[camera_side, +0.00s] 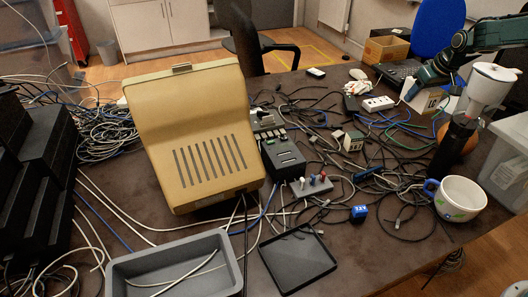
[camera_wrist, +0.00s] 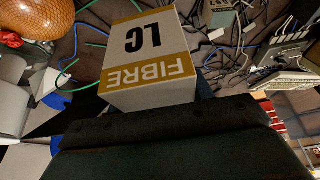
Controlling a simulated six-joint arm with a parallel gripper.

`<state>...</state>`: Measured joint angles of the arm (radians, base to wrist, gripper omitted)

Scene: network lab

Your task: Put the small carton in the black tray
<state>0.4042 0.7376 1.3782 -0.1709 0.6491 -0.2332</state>
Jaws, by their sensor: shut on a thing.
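The small carton, white with a yellow band and "FIBRE LC" print, is in my gripper (camera_side: 414,92). It shows in the side view (camera_side: 431,100), at the upper right, and large in the wrist view (camera_wrist: 150,62). My gripper is shut on it; the finger contacts are mostly hidden. The black tray (camera_side: 298,260) lies flat and empty at the table's front, well to the lower left of the carton. The tray is not seen in the wrist view.
A deeper grey bin (camera_side: 172,268) stands left of the tray. A mug (camera_side: 457,198) and a blender-like appliance (camera_side: 487,85) stand at right.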

